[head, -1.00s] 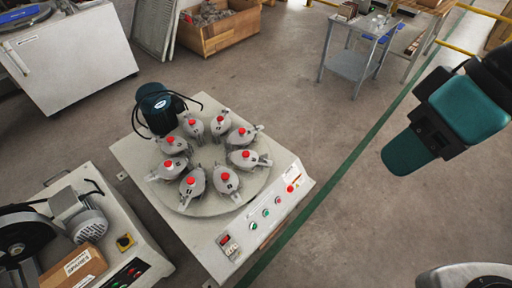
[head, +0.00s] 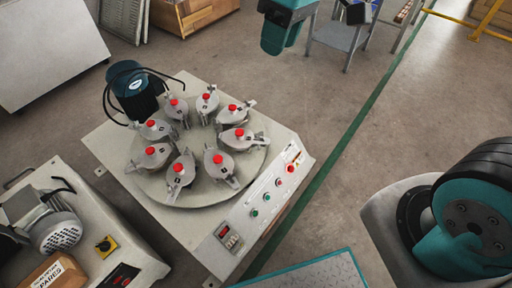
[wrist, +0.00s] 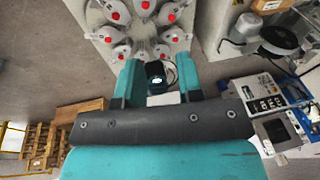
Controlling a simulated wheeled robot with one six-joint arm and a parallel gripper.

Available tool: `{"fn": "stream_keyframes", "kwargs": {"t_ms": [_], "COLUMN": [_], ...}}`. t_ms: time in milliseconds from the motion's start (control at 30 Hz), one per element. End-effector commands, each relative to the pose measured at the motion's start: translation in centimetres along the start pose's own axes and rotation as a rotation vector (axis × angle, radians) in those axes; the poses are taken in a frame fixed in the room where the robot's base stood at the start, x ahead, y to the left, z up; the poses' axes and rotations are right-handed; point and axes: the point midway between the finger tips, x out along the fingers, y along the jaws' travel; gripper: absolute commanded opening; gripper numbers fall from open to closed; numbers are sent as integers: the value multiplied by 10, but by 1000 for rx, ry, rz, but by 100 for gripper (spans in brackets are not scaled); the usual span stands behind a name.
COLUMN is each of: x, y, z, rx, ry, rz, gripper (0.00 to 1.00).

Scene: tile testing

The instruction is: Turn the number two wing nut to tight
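Several grey clamped pots with red knobs stand in a ring on the round turntable (head: 213,178) in the head view. One near the front (head: 180,174) and one at the right (head: 236,138) have small dark labels, too small to read. Side clamps or wing nuts stick out from the pots, so I cannot tell which is number two. The wrist view shows several of the pots (wrist: 115,10) at the top, upside down. My gripper (wrist: 158,72) is open, its two teal fingers apart with nothing held, well away from the pots.
A dark motor (head: 135,88) with cables stands behind the turntable. The machine's front panel (head: 262,203) carries buttons. Another machine with a grey motor (head: 55,232) stands at left. A blue-grey table (head: 340,40) is at the back.

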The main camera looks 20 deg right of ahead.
Motion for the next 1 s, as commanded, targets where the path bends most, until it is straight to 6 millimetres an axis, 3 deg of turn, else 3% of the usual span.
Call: {"fn": "stream_keyframes", "kwargs": {"t_ms": [33,300,500,600,700,1000], "x": [45,180,284,323,350,382], "y": [23,123,190,214,230,245], "z": [-9,-61,-85,-92,-95,-96], "rx": [-6,-57,-88,-97,-105,-112], "ry": [-13,-81,-130,-149,-164,-176], "rz": [13,85,123,135,142,147], "gripper": [34,34,34,34,34,34]}}
